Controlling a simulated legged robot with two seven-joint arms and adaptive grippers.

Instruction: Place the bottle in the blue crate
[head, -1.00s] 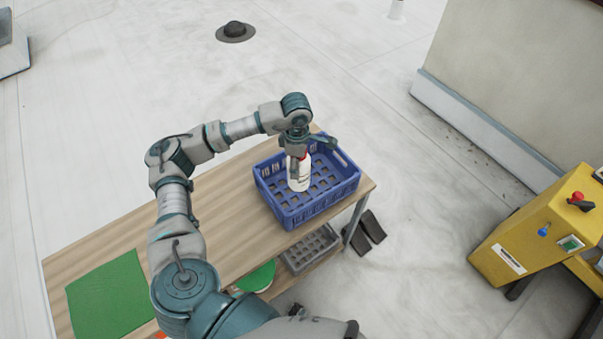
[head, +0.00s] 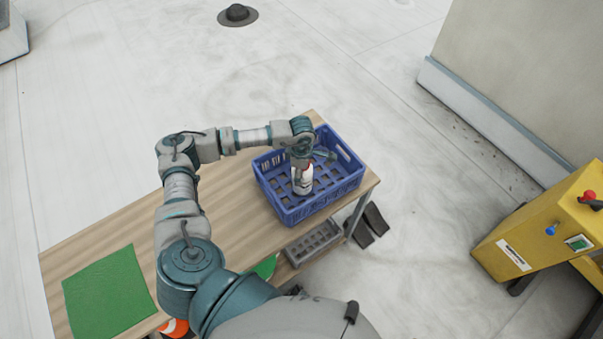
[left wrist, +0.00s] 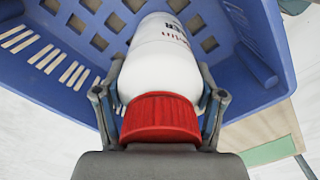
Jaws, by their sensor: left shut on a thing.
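The white bottle (head: 302,181) with a red cap is inside the walls of the blue crate (head: 312,210) in the head view. It looks upright, and I cannot tell whether its base touches the crate floor. My left gripper (head: 305,161) is above it, shut on its upper part. In the left wrist view the bottle (left wrist: 163,62) lies between the two fingers of my left gripper (left wrist: 160,108), with its red cap nearest the camera. The slotted wall and holed floor of the blue crate (left wrist: 72,32) show behind it. My right gripper is not in view.
The crate stands at the far end of a wooden table (head: 222,200). A green mat (head: 108,292) lies at the near left end. A grey crate (head: 314,242) sits below the tabletop. A yellow machine (head: 540,235) stands on the right.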

